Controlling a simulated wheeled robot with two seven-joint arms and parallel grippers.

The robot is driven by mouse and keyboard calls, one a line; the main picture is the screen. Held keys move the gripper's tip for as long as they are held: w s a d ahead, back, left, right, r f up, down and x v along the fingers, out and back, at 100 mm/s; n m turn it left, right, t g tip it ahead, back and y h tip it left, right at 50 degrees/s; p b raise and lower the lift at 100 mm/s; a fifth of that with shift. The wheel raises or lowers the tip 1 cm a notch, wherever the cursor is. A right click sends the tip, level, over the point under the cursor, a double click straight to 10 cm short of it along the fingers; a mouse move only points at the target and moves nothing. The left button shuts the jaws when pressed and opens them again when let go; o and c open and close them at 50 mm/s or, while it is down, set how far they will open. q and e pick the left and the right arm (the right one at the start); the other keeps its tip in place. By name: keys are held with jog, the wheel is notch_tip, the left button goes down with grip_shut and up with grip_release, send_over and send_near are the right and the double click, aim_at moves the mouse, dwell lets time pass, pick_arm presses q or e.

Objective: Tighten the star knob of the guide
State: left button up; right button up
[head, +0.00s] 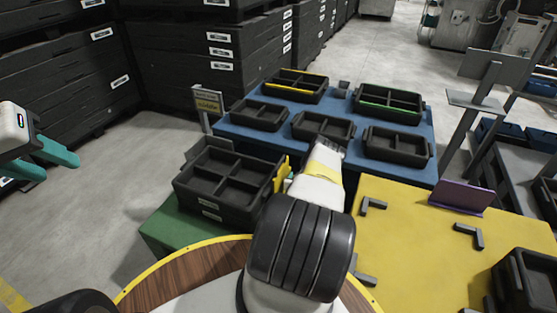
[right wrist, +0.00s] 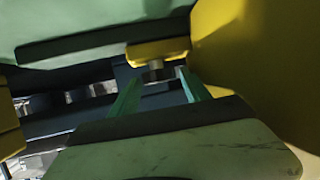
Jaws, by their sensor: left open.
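In the right wrist view, a yellow block (right wrist: 158,52) has a short grey stem (right wrist: 155,69) under it; I cannot tell whether this is the star knob of the guide. My right gripper (right wrist: 160,80) has its two teal fingers apart, one on each side below the stem, with no visible contact. In the head view my right arm hides that gripper and whatever is in front of it. A yellow upright plate (head: 281,174) shows just left of that arm. My left gripper (head: 58,164) is open and empty at the far left, over the floor.
A black divided tray (head: 222,210) stands on a green stand left of my right arm. A blue table (head: 345,168) behind holds several black trays. A yellow table (head: 410,255) on the right carries dark corner brackets and a purple plate (head: 462,197). Black crates are stacked at the back left.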

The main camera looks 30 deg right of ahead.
jog(key=v, duration=0.7)
jog(key=shift+s+a+r, duration=0.2)
jog(key=shift+s+a, duration=0.05)
jog(key=shift+s, duration=0.05)
dwell(0.3)
